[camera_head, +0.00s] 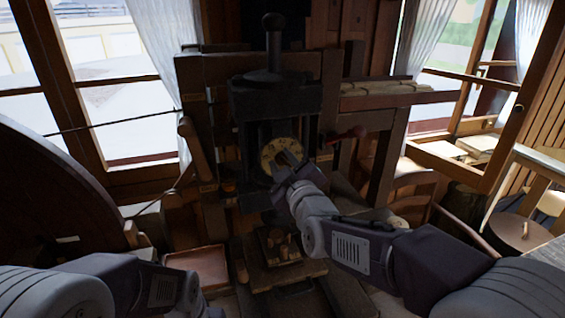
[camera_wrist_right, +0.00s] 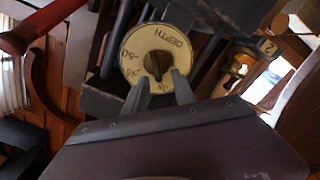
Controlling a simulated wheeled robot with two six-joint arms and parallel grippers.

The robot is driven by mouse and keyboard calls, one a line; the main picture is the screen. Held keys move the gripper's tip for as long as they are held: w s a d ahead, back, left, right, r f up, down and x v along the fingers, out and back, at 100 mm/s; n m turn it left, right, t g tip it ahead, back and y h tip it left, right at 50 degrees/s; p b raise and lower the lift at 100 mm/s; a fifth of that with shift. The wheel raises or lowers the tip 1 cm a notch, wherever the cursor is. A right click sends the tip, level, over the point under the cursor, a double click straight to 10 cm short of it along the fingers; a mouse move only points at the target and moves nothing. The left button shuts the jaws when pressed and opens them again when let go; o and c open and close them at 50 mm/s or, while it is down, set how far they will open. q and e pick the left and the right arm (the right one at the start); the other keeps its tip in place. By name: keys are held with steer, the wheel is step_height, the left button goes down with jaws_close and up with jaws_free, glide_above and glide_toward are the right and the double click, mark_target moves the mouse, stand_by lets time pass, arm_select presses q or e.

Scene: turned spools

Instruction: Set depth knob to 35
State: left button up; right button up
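The depth knob is a dark grip (camera_wrist_right: 157,65) at the centre of a round cream dial (camera_wrist_right: 170,38) lettered DEPTH, with numbers that include 50 and what looks like 35. The dial also shows as a yellowish disc in the head view (camera_head: 268,153), on the front of the dark press. My right gripper (camera_head: 285,166) is in front of the dial and partly covers it. In the wrist view its two fingers (camera_wrist_right: 161,84) are apart, one on either side below the grip. I cannot tell whether they touch it.
The dark press (camera_head: 275,98) stands before a wooden frame. A red-tipped lever (camera_head: 350,133) sticks out right of the dial. A small wooden block with pegs (camera_head: 280,247) is below. A large dark wheel (camera_head: 50,205) fills the left, with a shallow tray (camera_head: 195,261) beside it.

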steer(key=shift+s+d, duration=0.1)
steer(key=shift+s, duration=0.05)
steer(key=b+v, duration=0.2)
steer(key=v, duration=0.6)
steer(key=shift+s, duration=0.4)
steer(key=shift+w+d, duration=0.1)
steer(key=shift+d, duration=0.05)
